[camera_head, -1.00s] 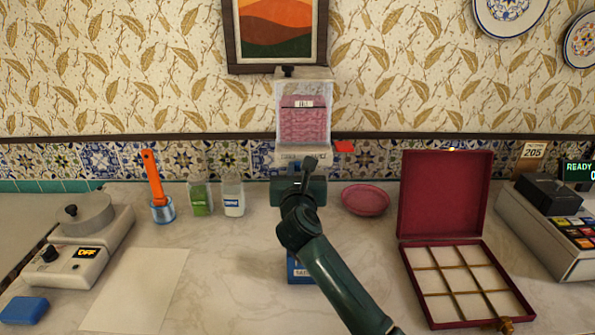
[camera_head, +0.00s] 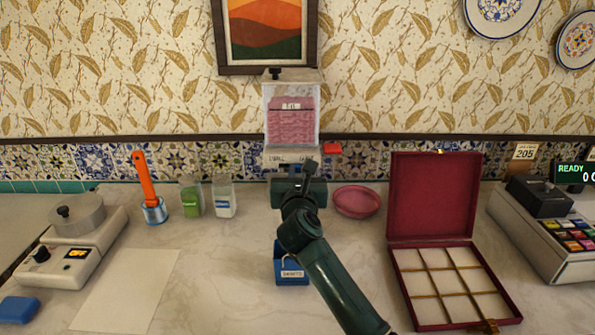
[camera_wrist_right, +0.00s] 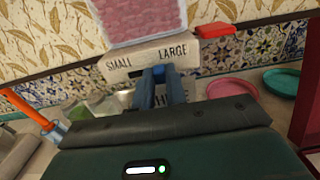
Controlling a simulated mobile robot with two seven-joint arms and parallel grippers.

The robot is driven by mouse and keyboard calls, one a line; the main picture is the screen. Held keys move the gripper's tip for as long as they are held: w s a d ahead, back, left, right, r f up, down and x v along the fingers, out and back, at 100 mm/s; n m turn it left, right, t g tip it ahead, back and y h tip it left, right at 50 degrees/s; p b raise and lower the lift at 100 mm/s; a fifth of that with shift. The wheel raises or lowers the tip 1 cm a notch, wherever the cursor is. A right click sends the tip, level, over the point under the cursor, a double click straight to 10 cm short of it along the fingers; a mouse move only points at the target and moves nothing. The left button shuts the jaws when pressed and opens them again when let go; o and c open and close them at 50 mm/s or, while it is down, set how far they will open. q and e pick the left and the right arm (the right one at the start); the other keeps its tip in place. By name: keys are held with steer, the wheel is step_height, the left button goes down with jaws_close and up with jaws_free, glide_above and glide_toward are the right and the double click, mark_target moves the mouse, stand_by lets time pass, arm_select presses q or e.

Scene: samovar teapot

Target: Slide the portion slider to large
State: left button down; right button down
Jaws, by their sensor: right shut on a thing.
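The dispenser (camera_head: 278,118) stands at the back with a clear hopper of pink stuff. Its pale front panel (camera_wrist_right: 116,67) reads SMALL on the left and LARGE on the right in the right wrist view. A dark slot shows under the lettering. My right gripper (camera_head: 311,165) is at the right part of this panel. In the wrist view its blue fingertips (camera_wrist_right: 161,76) are close together, below the LARGE lettering. They are shut on the portion slider, which they hide. My left gripper is not in view.
A red tab (camera_head: 332,149) sticks out right of the panel. A pink dish (camera_head: 357,201) and an open red box (camera_head: 432,195) stand to the right. A blue container (camera_head: 291,277) is below the dispenser, beside my arm. Two jars (camera_head: 224,197) stand to the left.

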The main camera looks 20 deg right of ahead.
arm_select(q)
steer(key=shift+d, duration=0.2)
arm_select(e)
steer(key=shift+d, duration=0.25)
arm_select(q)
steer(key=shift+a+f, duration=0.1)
arm_select(e)
steer(key=c, duration=1.4)
jaws_free()
steer(key=shift+s, duration=0.1)
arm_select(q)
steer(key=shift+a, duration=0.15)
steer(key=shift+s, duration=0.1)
arm_select(e)
steer(key=shift+a, duration=0.1)
